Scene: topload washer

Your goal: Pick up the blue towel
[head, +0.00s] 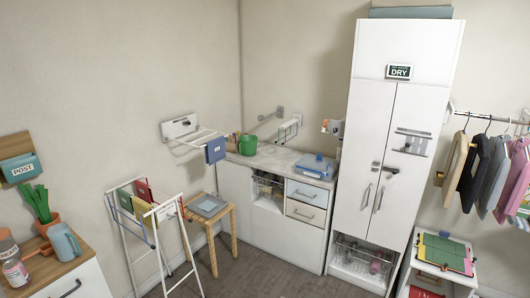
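A blue towel (215,150) hangs over the outer end of a white wall-mounted drying rack (200,138), left of the room's corner. It hangs free, above and left of the counter's left end. A second blue, flat item (316,165) lies on the counter; at this size I cannot tell whether it is cloth. Neither of my grippers shows in the head view.
A green pot (247,145) is on the counter (272,160). A tall white cabinet (403,130) stands right. Dark floor in front is clear.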

